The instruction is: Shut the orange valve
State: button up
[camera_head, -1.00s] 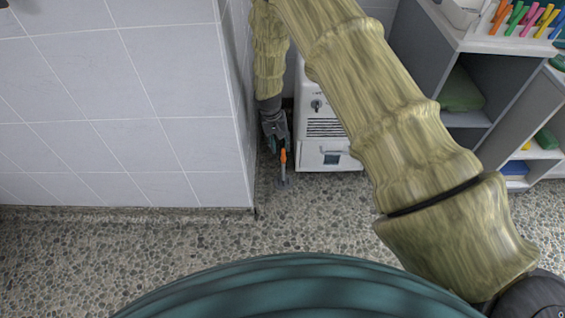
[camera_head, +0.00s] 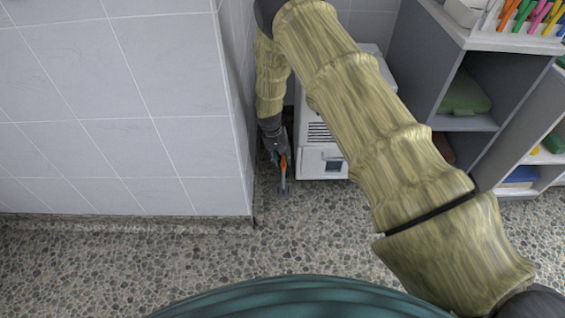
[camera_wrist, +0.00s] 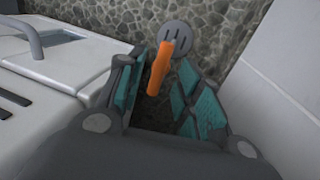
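The orange valve handle (camera_wrist: 160,68) is a narrow lever beside a round grey slotted disc (camera_wrist: 175,36) in the wrist view. My gripper (camera_wrist: 158,85) is open, with its teal-padded fingers on either side of the handle. Gaps show between the handle and both fingers, so it is not clamped. In the head view, my gripper (camera_head: 279,156) points down in the gap between the tiled wall and a white appliance. Only a sliver of the orange valve (camera_head: 284,161) shows there, above a grey stem near the floor.
The white appliance (camera_head: 322,163) stands close on the right of the gripper. The tiled wall (camera_head: 180,165) is close on the left. A grey shelf unit (camera_head: 470,122) stands further right. The pebbled floor (camera_head: 330,235) in front is clear.

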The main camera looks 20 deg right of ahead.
jog(key=shift+d+f, duration=0.15)
jog(key=shift+f, duration=0.6)
grip_shut()
